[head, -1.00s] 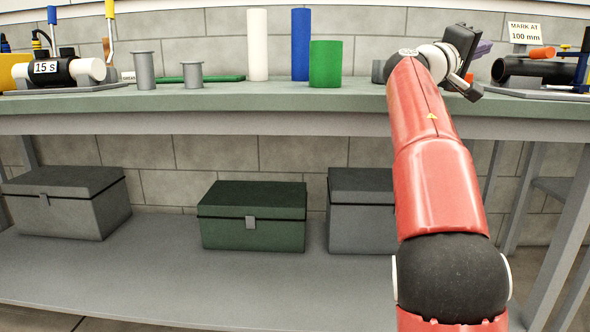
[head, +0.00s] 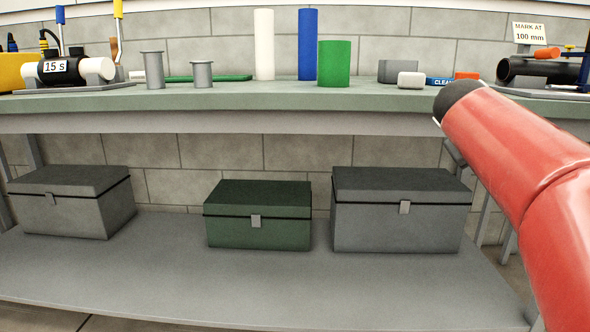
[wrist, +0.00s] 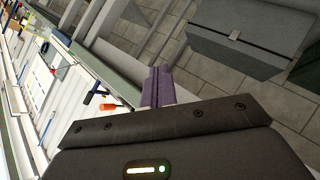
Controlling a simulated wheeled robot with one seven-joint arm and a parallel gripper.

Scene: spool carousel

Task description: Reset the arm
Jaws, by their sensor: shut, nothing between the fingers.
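My gripper (wrist: 158,84) shows in the wrist view as two purple fingers pressed together with nothing between them. It points past the bench edge, with the floor and a lidded grey box beyond it. In the head view the gripper is out of frame. My red arm crosses the right side there, its dark joint in front of the bench edge.
The green-grey bench top (head: 230,97) bears white (head: 264,45), blue (head: 307,44) and green (head: 334,64) cylinders and two grey spools (head: 152,69). At right lies a black pipe (head: 535,71) by a sign (head: 528,32). Lidded boxes (head: 258,217) stand on the lower shelf (head: 270,275).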

